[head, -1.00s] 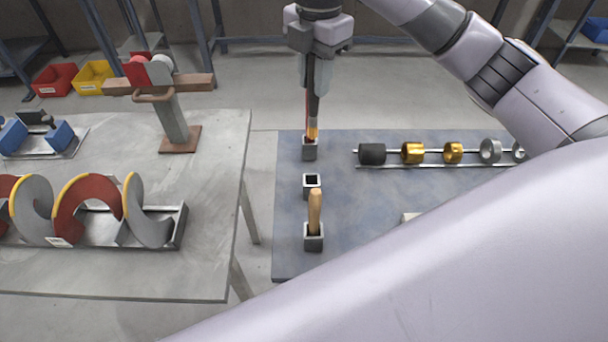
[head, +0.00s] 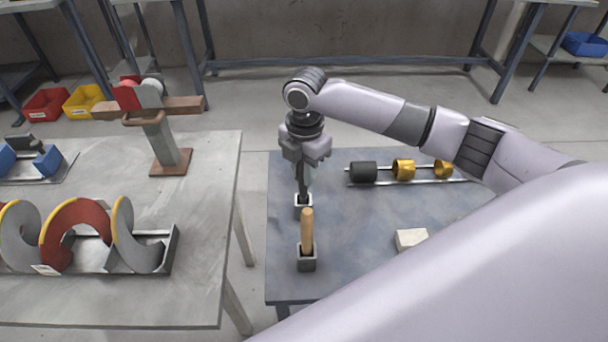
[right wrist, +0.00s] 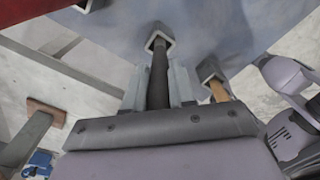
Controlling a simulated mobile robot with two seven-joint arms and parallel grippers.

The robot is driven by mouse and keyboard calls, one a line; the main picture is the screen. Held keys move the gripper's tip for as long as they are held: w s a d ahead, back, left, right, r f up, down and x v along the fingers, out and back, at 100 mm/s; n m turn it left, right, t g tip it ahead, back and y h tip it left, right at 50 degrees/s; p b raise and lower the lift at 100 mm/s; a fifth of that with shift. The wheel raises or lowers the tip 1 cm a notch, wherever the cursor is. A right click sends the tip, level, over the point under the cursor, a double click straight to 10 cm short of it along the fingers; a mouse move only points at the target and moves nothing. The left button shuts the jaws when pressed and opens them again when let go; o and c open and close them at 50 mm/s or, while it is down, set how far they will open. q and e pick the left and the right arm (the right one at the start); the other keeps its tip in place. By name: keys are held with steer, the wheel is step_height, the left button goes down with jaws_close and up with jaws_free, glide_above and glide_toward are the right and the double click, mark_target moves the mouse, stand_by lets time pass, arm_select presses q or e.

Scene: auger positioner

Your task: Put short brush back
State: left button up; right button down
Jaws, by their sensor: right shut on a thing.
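My right gripper (head: 304,172) points down over the middle of a row of small square holders. It is shut on a thin dark rod-like handle, taken to be the short brush (right wrist: 159,78). In the right wrist view, the handle lies between the two fingers and its far end meets the mouth of the square middle holder (right wrist: 160,40). In the head view, this middle holder (head: 303,200) is directly below the fingers. How deep the brush sits in it is hard to tell. The brush's bristles cannot be seen. My left gripper is not in view.
The front holder (head: 307,262) carries an upright wooden handle (head: 307,230) close to my gripper. A rail with a black roller (head: 363,172) and gold rings (head: 403,169) lies to the right. A pale block (head: 411,238) sits on the blue-grey table (head: 350,260).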

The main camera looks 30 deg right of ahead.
step_height(320, 180, down, 2)
steer(key=c, duration=0.9)
jaws_free()
steer(key=shift+c, duration=0.2)
step_height(320, 180, up, 12)
steer(key=shift+d+r, duration=0.1)
